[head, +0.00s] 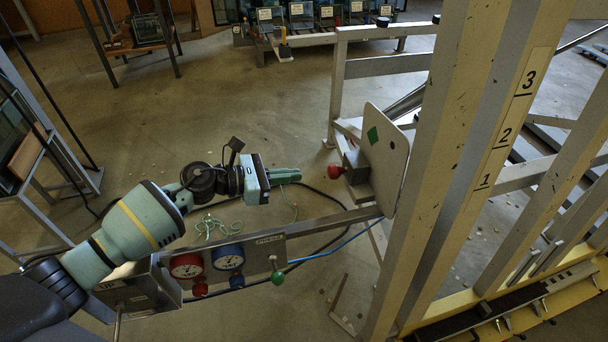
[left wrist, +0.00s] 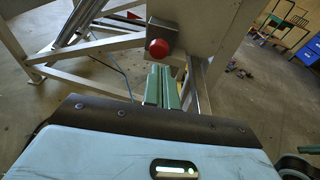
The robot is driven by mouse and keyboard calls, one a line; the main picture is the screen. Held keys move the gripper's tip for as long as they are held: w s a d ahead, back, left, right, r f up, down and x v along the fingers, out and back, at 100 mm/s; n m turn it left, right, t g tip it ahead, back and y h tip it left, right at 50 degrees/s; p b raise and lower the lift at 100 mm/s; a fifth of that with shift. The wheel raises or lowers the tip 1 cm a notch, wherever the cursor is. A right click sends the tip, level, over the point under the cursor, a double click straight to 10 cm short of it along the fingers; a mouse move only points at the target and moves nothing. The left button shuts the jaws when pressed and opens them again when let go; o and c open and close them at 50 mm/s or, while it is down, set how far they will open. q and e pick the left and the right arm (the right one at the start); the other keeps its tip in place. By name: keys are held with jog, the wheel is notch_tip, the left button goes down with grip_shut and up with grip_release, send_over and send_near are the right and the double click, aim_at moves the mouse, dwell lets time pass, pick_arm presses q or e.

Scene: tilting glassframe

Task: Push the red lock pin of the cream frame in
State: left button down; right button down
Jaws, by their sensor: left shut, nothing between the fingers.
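The red lock pin (head: 335,171) has a round red knob and sticks out to the left of a grey metal block (head: 357,172) on the cream frame (head: 435,150). My left gripper (head: 298,175) is shut and empty, with its green fingers pointing at the knob. A gap shows between the fingertips and the knob in the head view. In the left wrist view the red knob (left wrist: 159,48) is just beyond the tips of my left gripper (left wrist: 160,70), slightly left of centre. My right gripper is not in view.
A light plate with a green diamond (head: 385,150) stands behind the block. Below my left arm is a panel with a red gauge (head: 187,266), a blue gauge (head: 228,257) and a green knob (head: 278,278). A blue hose (head: 325,250) runs from it towards the frame. Open floor lies beyond.

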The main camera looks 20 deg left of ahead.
pick_arm(q)
jog(key=v, duration=0.7)
jog(key=shift+a, duration=0.15)
jog(key=shift+f, duration=0.15)
